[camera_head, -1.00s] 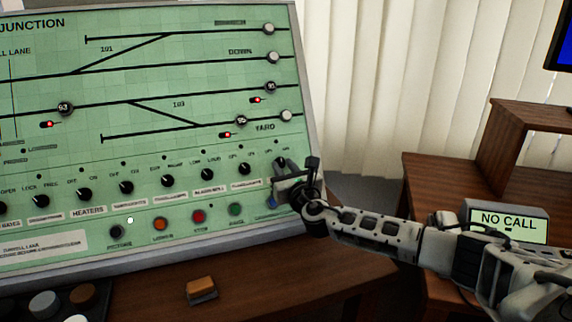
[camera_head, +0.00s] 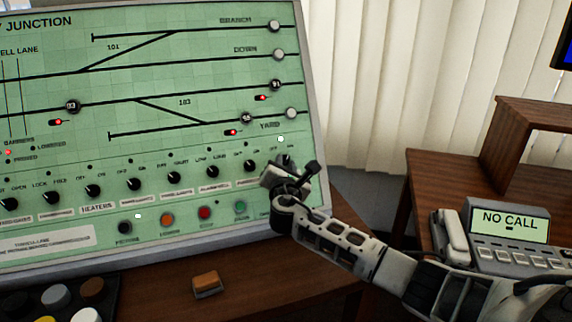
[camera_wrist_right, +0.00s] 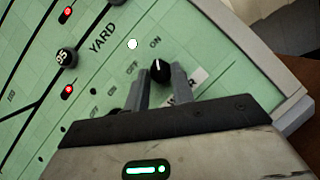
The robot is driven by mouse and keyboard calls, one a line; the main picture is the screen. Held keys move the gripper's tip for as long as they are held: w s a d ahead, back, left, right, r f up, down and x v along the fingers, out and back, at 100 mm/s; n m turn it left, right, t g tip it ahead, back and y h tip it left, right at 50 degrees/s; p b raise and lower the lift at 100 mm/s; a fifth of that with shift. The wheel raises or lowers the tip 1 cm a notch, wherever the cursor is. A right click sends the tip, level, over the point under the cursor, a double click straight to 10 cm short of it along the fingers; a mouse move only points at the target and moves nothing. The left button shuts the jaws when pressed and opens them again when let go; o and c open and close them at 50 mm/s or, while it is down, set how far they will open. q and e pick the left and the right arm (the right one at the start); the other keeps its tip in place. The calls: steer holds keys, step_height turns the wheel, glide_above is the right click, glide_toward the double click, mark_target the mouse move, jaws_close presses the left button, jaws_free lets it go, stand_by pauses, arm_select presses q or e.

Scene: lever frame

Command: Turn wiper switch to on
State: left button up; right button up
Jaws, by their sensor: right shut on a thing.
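The wiper switch (camera_wrist_right: 160,71) is a black rotary knob on the green panel, with OFF and ON lettering above it. Its white mark points up, toward ON. A white lamp (camera_wrist_right: 132,44) beside the lettering is lit; it also shows in the head view (camera_head: 280,139). My right gripper (camera_wrist_right: 161,80) is shut on the knob, one finger on each side, partly covering the label below. In the head view, my right gripper (camera_head: 284,168) covers most of the knob at the panel's lower right. My left gripper is not in view.
A row of similar black knobs (camera_head: 173,178) runs left of the gripper, with coloured buttons (camera_head: 205,212) below. An orange block (camera_head: 206,284) sits on the wooden desk in front. A phone with a NO CALL screen (camera_head: 508,221) stands at right.

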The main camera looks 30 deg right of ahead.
steer(key=shift+r, duration=0.15)
steer(key=o, duration=0.7)
steer(key=v, duration=1.5)
steer(key=shift+s+a, duration=0.2)
steer(key=shift+s, duration=0.15)
